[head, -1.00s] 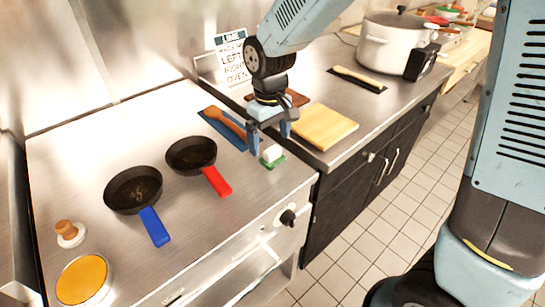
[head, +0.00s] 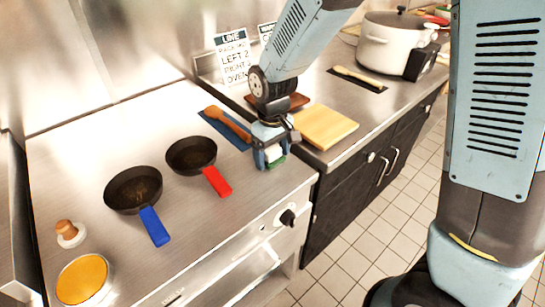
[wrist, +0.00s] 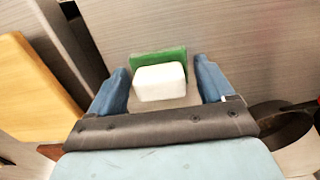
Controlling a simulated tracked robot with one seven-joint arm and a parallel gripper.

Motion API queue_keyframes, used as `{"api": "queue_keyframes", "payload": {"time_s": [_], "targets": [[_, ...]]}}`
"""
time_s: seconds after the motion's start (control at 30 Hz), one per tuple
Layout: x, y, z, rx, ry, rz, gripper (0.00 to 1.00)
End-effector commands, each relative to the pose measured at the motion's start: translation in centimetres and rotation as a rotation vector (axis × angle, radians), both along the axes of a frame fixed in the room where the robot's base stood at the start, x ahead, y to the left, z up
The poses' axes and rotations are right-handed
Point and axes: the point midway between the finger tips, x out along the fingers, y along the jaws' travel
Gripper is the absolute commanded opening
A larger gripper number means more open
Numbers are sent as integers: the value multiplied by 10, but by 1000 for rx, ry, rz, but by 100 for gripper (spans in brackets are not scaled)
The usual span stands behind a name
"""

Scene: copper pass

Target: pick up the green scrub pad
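The green scrub pad (wrist: 158,58) lies on the steel counter with a white block (wrist: 160,82) on it or against it. In the head view, the green pad (head: 278,162) shows only in part, behind and below my gripper (head: 270,160). In the wrist view, my gripper (wrist: 165,88) is open. Its two blue fingers stand on either side of the white block and pad, with a gap on each side. I cannot tell whether the fingertips touch the counter.
A wooden board (head: 325,127) lies close to the right of my gripper. Two dark pans, with red (head: 217,181) and blue (head: 154,227) handles, stand farther left. A large white pot (head: 389,45) stands at the back right.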

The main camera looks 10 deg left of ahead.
Motion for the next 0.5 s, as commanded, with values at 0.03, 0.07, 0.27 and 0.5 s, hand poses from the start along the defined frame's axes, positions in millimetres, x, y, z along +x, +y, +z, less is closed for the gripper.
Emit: {"api": "queue_keyframes", "payload": {"time_s": [0.03, 0.07, 0.27, 0.5], "targets": [[0, 0, 0, 0, 0, 0, 77], [0, 0, 0, 0, 0, 0, 74], [0, 0, 0, 0, 0, 0, 55], [0, 0, 0, 0, 0, 0, 32]]}}
